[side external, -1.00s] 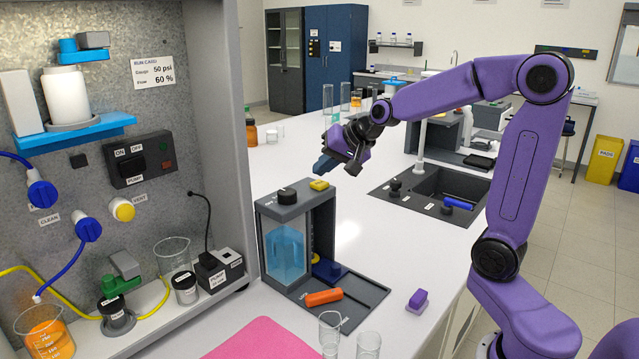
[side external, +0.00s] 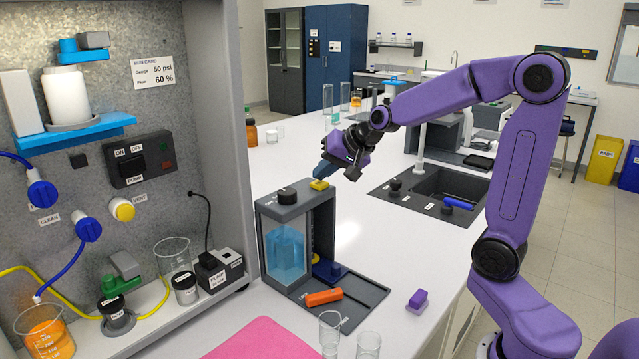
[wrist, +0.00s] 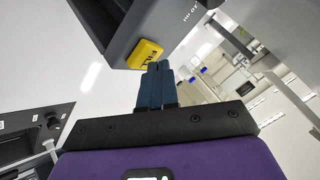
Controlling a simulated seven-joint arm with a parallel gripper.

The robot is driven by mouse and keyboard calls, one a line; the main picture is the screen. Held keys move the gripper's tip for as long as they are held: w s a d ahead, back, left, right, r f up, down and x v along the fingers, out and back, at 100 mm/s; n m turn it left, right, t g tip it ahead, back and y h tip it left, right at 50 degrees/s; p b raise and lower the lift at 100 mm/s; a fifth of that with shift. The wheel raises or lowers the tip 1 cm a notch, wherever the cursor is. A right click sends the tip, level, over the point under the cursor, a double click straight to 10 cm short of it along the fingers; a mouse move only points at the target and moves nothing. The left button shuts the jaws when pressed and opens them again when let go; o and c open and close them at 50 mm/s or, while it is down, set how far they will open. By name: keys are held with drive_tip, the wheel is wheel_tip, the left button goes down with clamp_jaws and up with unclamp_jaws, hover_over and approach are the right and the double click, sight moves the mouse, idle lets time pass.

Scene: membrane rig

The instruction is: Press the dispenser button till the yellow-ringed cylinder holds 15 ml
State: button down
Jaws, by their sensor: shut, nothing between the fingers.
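The dispenser (side external: 297,212) is a grey stand with a clear tank of blue liquid. In the wrist view the closed fingers (wrist: 157,66) show beside the button. A small yellow band (side external: 315,258) shows in the dispenser's bay above a blue base (side external: 327,270). The cylinder's glass and its level are too small to read.
An orange piece (side external: 323,297) lies on the dispenser's dark base tray (side external: 365,292). Two clear glass vessels (side external: 330,328) stand in front, near a pink mat (side external: 265,340). A purple block (side external: 418,300) lies to the right.

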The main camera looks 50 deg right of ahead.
sight(323, 184)
drive_tip(key=shift+f, duration=0.45)
idle(0.3)
drive_tip(key=shift+r, duration=1.05)
drive_tip(key=shift+r, duration=0.1)
drive_tip(key=shift+r, duration=2.4)
